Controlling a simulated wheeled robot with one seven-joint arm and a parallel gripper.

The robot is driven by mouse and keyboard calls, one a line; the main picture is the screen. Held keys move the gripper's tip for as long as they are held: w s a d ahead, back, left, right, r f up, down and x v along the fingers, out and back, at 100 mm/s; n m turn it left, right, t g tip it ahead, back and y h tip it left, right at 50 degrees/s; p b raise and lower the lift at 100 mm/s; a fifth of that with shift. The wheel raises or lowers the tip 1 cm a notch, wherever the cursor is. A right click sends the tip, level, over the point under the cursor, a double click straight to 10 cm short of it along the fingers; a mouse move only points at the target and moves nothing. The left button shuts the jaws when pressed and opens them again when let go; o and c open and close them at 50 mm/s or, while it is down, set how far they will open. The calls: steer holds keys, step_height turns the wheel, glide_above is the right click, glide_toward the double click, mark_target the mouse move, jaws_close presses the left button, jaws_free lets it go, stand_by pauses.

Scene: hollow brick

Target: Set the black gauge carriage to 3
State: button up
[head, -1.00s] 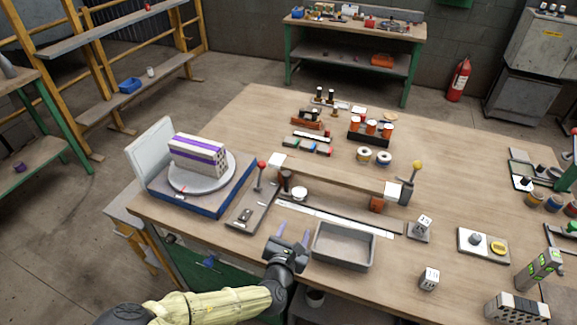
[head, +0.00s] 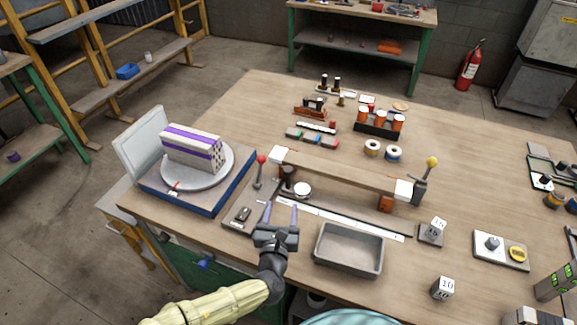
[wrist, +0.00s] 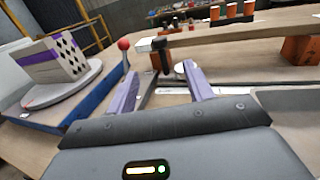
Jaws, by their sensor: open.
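A long pale gauge scale (head: 340,221) lies along the near side of the workbench; its marks are too small to read. A dark upright piece (head: 288,174) near its left end appears to be the black gauge carriage. In the wrist view this black piece (wrist: 160,52) stands beyond and between my fingers, with a round white-topped part beside it. Which mark it stands at cannot be told. My gripper (head: 281,212) is open and empty, its purple fingers just in front of the scale's left end. It also shows in the wrist view (wrist: 161,88).
A raised wooden beam (head: 340,171) spans behind the scale. A red-knobbed lever (head: 260,172) stands left and a yellow-knobbed lever (head: 424,180) right. A grey tray (head: 349,250) sits right of my gripper. A turntable (head: 222,174) bears a striped brick (head: 193,149) at the left.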

mark_target(289, 167)
steer(key=w+p, duration=0.1)
steer(key=w, duration=0.4)
steer(key=w+d+p, duration=0.1)
steer(key=w, duration=0.5)
steer(key=w+p, duration=0.1)
steer(key=w, duration=0.5)
steer(key=shift+w+d, duration=0.15)
steer(key=shift+d, duration=0.05)
jaws_close()
